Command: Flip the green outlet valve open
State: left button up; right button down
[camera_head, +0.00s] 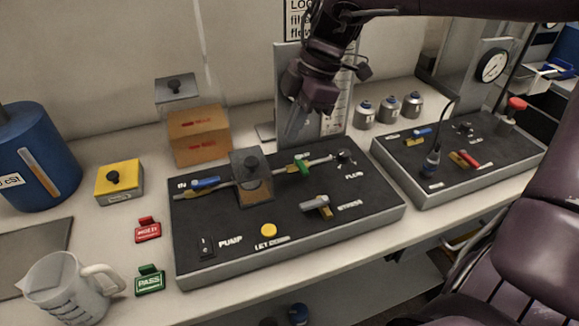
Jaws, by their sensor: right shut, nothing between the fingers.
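The green outlet valve (303,164) is a small green handle on a thin metal pipe on the dark control panel (350,224), near its back edge. My right gripper (292,138) is shut and empty, pointing down just behind and above the valve. A gap seems to separate the fingertips from the handle. My left gripper is not in view.
A clear chamber with a grey lid (250,160) stands left of the valve. A blue valve (206,183) sits at its inlet side. A grey upright plate (287,70) stands behind the panel. A second panel (471,160) lies to the right.

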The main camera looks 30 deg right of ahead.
aim_at(301, 166)
jog(key=shift+s+r, duration=0.1)
jog(key=shift+r, duration=0.1)
jog(key=x, duration=0.5)
jog(key=p+x, duration=0.1)
jog(key=x, duration=0.3)
jog(key=shift+s+a+f, duration=0.15)
jog(key=shift+f, duration=0.2)
jog(key=shift+d+p, duration=0.3)
jog(key=shift+d, duration=0.05)
jog(key=shift+s+d+p, duration=0.25)
jog(key=shift+d+p, duration=0.15)
jog(key=shift+d, duration=0.7)
jog(key=shift+s+d+f, duration=0.15)
jog(key=shift+d, duration=0.35)
